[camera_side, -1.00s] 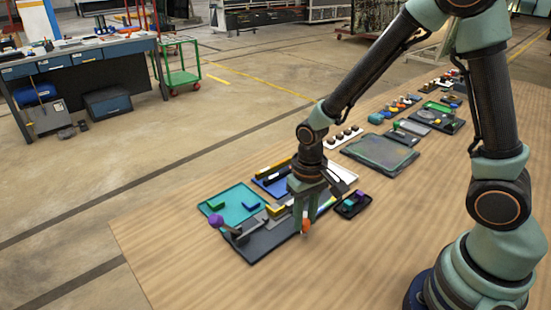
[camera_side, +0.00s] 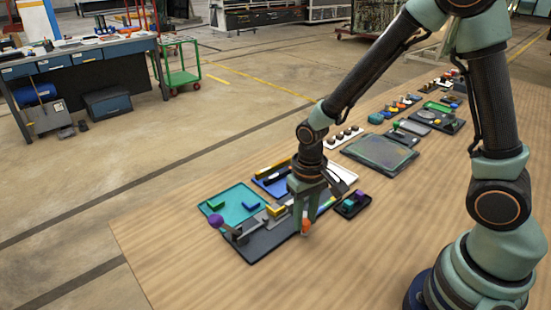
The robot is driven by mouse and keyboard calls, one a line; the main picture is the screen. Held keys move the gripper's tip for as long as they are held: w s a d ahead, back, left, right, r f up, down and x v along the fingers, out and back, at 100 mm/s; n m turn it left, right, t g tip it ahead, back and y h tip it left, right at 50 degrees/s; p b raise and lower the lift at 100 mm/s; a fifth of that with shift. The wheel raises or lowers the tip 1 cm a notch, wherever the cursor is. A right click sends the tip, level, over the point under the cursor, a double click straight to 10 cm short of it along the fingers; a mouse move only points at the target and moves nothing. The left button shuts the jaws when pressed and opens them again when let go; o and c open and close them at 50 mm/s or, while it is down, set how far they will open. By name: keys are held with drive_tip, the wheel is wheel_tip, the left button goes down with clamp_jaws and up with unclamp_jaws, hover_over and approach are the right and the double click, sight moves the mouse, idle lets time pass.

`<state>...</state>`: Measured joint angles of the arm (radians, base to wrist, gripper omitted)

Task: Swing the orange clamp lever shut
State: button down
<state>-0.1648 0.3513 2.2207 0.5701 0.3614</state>
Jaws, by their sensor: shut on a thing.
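The orange clamp lever (camera_side: 306,226) shows as a small orange piece at the right front edge of a dark grey fixture plate (camera_side: 262,243). My gripper (camera_side: 302,222) points down over that edge and is shut on the orange lever. Its fingers hide most of the lever, so its angle cannot be told. A grey bar with a purple ball (camera_side: 216,221) stands at the left end of the same plate.
A teal tray (camera_side: 232,196) with green and blue blocks lies behind the plate. A blue tray (camera_side: 270,186) is behind my gripper, and a small black tray (camera_side: 353,205) is to the right. Bare wooden table (camera_side: 200,270) lies in front.

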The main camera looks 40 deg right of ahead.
drive_tip(key=shift+d, duration=0.1)
idle(0.6)
drive_tip(key=n, duration=0.1)
drive_tip(key=s+d+n, duration=0.1)
drive_tip(key=n, duration=0.2)
drive_tip(key=shift+s+d, duration=0.15)
drive_tip(key=shift+d, duration=0.2)
drive_tip(key=d+n, duration=0.1)
drive_tip(key=n, duration=0.3)
drive_tip(key=d+n, duration=0.1)
drive_tip(key=shift+s+d+n, duration=0.25)
drive_tip(key=shift+d+n, duration=0.05)
drive_tip(key=shift+n, duration=0.1)
drive_tip(key=n, duration=0.1)
drive_tip(key=d+n, duration=0.1)
drive_tip(key=n, duration=0.1)
drive_tip(key=d+n, duration=0.1)
drive_tip(key=shift+w+d+n, duration=0.1)
drive_tip(key=shift+w+n, duration=0.15)
drive_tip(key=shift+n, duration=0.05)
drive_tip(key=shift+w+d+n, duration=0.25)
drive_tip(key=shift+d+n, duration=0.05)
drive_tip(key=shift+n, duration=0.5)
drive_tip(key=shift+w+d+n, duration=0.2)
drive_tip(key=shift+d+n, duration=0.15)
drive_tip(key=shift+n, duration=0.45)
drive_tip(key=shift+w+d+n, duration=0.25)
drive_tip(key=shift+d+n, duration=0.05)
drive_tip(key=shift+n, duration=0.5)
